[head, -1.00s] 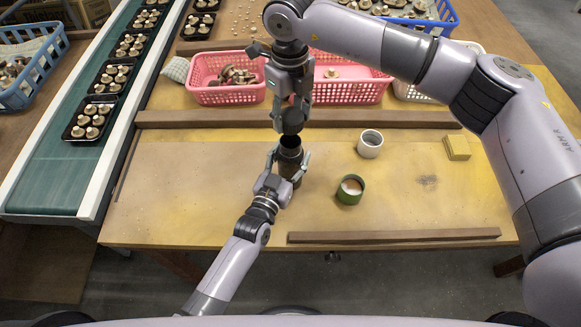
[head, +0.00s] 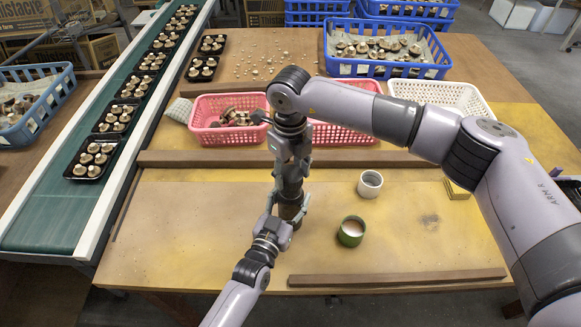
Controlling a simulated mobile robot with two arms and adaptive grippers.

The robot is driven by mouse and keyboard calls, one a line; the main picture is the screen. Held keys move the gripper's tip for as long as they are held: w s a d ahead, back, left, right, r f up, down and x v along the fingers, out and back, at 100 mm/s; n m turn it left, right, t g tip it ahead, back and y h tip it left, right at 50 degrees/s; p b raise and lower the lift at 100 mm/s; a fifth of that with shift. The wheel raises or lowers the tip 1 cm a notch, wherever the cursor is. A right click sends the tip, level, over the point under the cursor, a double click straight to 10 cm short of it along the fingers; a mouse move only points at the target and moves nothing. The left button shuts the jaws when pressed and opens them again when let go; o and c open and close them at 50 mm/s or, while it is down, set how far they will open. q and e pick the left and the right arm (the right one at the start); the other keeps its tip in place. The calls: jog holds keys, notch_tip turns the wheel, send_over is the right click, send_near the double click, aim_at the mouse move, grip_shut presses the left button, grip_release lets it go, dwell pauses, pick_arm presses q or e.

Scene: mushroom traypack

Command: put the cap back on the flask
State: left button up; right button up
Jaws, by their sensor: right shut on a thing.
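The dark flask (head: 290,208) stands upright on the yellow-brown table. My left gripper (head: 289,203) reaches in from the front, with its fingers closed on either side of the flask. My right gripper (head: 291,168) points down from above, shut on the dark cap (head: 291,184). The cap is directly over the flask's mouth and looks to meet it. The fingers and the dark colours hide the join, so I cannot tell whether the cap is seated.
A white roll (head: 370,183) and a green cup (head: 351,231) stand right of the flask. Wooden strips lie behind (head: 210,158) and in front (head: 395,277). A pink basket (head: 204,113) stands behind. The table left of the flask is clear.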

aim_at(291, 204)
jog(key=shift+f, duration=0.1)
dwell(0.3)
jog(key=shift+f, duration=0.8)
jog(key=shift+f, duration=0.55)
